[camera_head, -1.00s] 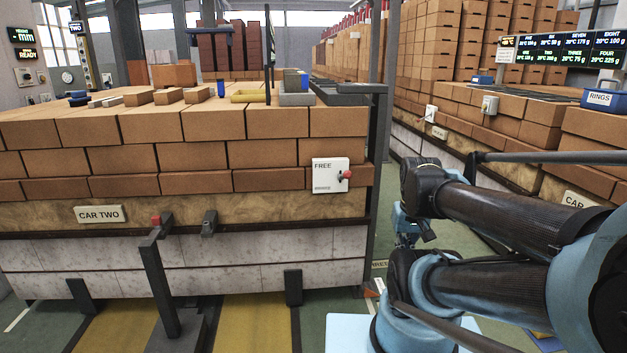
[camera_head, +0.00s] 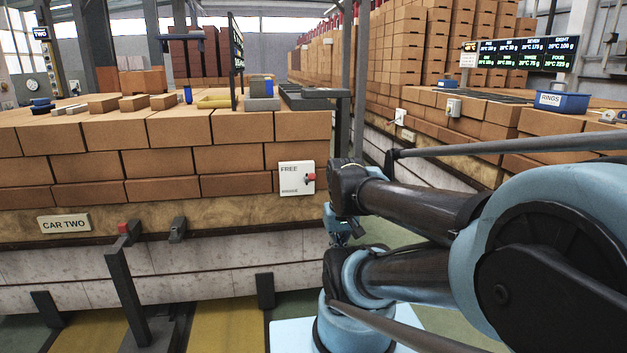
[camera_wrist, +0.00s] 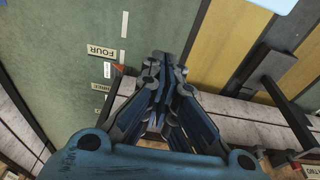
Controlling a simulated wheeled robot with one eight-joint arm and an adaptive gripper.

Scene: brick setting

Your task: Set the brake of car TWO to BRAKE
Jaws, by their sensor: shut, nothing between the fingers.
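Car TWO is a stack of bricks on a low car (camera_head: 150,262), marked by a CAR TWO plate (camera_head: 63,224). On its right end is a white brake panel (camera_head: 290,184). FREE is printed at the top; the lower label is too small to read surely. A red knob (camera_head: 311,178) sticks out at the panel's right side, about mid-height. My gripper (camera_head: 340,235) hangs below and right of the panel, apart from it and partly hidden by my arm. In the wrist view my gripper (camera_wrist: 163,62) is shut and empty, pointing down over the floor.
A dark post (camera_head: 127,295) with a red-tipped part (camera_head: 124,228) stands before the car. Another brick row carries a blue RINGS bin (camera_head: 563,101) at right. A FOUR plate (camera_wrist: 102,51) lies on the green floor (camera_wrist: 55,60).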

